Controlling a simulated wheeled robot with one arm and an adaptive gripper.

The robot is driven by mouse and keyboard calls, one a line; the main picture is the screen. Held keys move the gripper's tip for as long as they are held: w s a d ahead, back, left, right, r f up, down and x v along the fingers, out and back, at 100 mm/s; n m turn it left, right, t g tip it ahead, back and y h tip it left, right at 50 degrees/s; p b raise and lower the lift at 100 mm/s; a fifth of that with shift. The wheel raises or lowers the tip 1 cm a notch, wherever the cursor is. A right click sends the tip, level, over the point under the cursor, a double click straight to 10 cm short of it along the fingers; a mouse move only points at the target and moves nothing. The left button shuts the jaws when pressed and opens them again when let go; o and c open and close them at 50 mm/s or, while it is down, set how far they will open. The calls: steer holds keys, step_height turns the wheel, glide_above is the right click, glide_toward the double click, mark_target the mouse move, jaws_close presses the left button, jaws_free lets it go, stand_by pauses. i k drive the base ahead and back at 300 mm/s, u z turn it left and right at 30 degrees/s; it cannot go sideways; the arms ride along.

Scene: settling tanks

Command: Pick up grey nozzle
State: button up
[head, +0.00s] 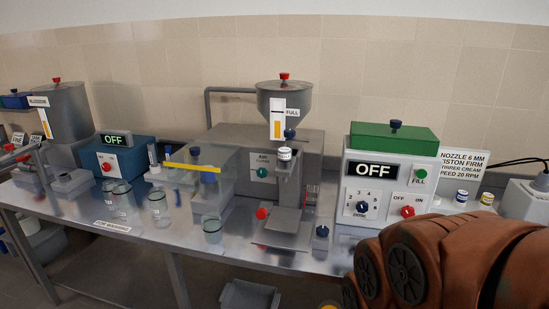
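I cannot single out a grey nozzle with certainty. A small grey piece with a dark blue top (321,237) stands on the steel bench, right of the foot of the grey filling machine (230,143); it is too small to identify. The machine carries a grey hopper (296,101) with a red knob. A small white-labelled jar (284,154) sits high on its front. A sign reading "NOZZLE 6 MM" (463,170) stands behind two small jars (461,198) at the right. My brown arm fills the lower right corner; my gripper is not visible.
A control box (375,170) with an OFF display and green top stands right of the filling machine. Clear beakers (158,206) and a clear box (215,165) stand left. A grey bin (248,294) is below the bench's front edge.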

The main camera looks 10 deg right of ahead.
mark_target(284, 153)
steer(key=k, duration=0.5)
steer(key=z, duration=1.15)
steer(key=i, duration=0.9)
steer(key=u, duration=2.35)
